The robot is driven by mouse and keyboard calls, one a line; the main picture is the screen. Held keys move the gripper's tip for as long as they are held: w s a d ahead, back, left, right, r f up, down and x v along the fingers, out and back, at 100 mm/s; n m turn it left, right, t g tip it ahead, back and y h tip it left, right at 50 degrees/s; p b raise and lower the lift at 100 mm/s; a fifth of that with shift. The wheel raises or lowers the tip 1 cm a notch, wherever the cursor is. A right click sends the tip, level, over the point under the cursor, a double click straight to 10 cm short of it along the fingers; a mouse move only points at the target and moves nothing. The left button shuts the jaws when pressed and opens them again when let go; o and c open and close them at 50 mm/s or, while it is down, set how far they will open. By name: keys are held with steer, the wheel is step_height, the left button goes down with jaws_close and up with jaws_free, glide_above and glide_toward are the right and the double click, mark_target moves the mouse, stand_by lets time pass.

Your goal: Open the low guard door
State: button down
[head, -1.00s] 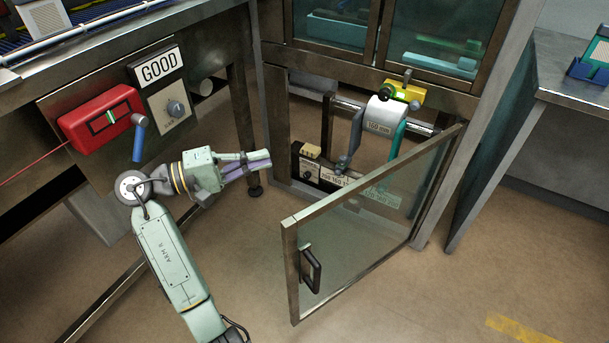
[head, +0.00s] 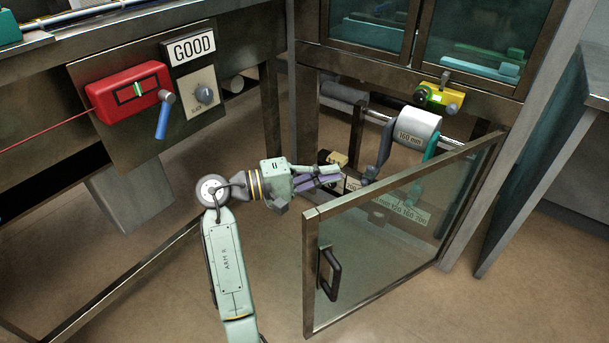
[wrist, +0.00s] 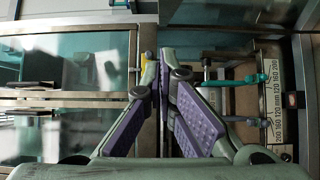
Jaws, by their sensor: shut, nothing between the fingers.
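The low guard door (head: 385,245) is a clear panel in a metal frame. It stands swung outward from the cabinet, hinged at its right side. Its black handle (head: 329,274) is on the outer face near the free left edge. My gripper (head: 340,174) is shut and empty. In the head view it is at the door's free upper left corner, pointing right toward the opening; whether it touches the door cannot be told. In the wrist view the purple-padded fingers (wrist: 160,75) point forward, with a glass panel to the left and the scale strip (wrist: 277,95) to the right.
The floor before the door is clear.

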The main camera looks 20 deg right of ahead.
steer(key=s, duration=0.1)
steer(key=s+d, duration=0.2)
steer(key=s, duration=0.1)
stand_by(0.5)
